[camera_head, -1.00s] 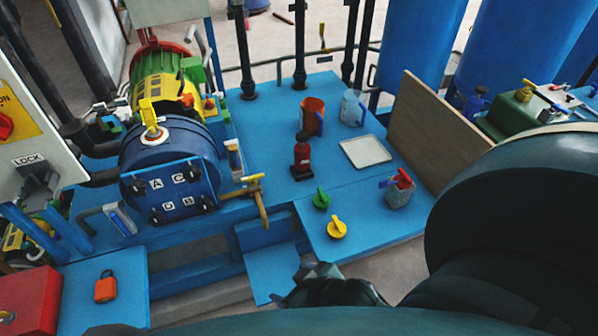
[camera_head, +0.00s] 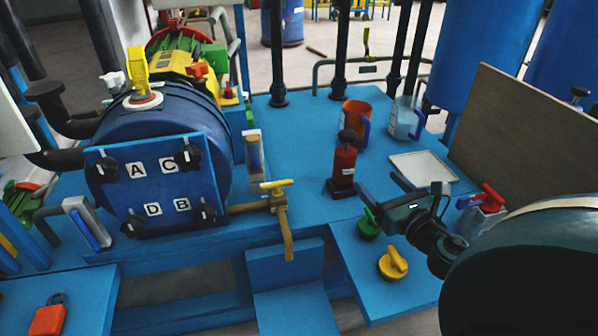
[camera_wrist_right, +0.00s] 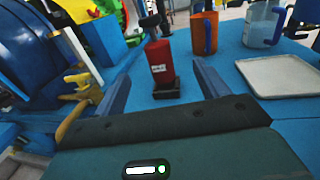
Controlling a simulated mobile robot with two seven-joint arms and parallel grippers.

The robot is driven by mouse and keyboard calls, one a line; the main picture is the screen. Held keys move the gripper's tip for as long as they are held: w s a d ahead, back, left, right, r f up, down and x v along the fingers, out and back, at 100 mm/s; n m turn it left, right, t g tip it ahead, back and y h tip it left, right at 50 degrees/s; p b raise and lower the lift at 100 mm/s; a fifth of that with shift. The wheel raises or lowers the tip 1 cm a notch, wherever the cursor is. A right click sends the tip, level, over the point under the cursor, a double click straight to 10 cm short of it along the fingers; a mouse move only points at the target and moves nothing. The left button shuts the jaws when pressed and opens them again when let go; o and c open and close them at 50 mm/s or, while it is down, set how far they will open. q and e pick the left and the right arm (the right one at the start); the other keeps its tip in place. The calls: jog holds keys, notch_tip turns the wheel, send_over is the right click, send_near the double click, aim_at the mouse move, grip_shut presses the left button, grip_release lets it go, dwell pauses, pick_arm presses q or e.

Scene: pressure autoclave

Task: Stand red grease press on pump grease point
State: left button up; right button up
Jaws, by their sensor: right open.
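The red grease press (camera_head: 344,165) stands upright on the blue bench, a red body with a black knob on top and a black foot. It also shows in the right wrist view (camera_wrist_right: 160,62), ahead of and between my finger lines. My right gripper (camera_head: 382,186) is open and empty, a short way to the right of the press; its fingers (camera_wrist_right: 160,85) show apart in the wrist view. The green and yellow pump unit (camera_head: 185,62) sits behind the blue lettered vessel. I cannot make out which fitting is its grease point. My left gripper is out of view.
An orange mug (camera_head: 354,121), a clear jug (camera_head: 404,120) and a pale tray (camera_head: 422,167) stand behind the gripper. Green (camera_head: 368,226) and yellow (camera_head: 393,264) knobs lie below it. A yellow tap (camera_head: 279,200) juts out left of the press.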

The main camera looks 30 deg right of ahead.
aim_at(351, 163)
jog(key=w, duration=0.2)
jog(key=w+f, duration=0.1)
jog(key=w, duration=0.2)
jog(key=w+d+b, duration=0.1)
jog(key=w, duration=0.2)
jog(key=shift+w+d+f, duration=0.1)
jog(key=shift+w+f, duration=0.05)
jog(key=shift+w, duration=0.1)
jog(key=w+b, duration=0.1)
jog(key=w, duration=0.3)
jog(key=shift+w, duration=0.3)
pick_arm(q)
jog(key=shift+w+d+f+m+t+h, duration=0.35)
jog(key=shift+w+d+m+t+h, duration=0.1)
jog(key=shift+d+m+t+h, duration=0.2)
pick_arm(e)
jog(key=shift+w+d+f, duration=0.1)
jog(key=shift+w, duration=0.25)
jog(key=shift+c, duration=0.4)
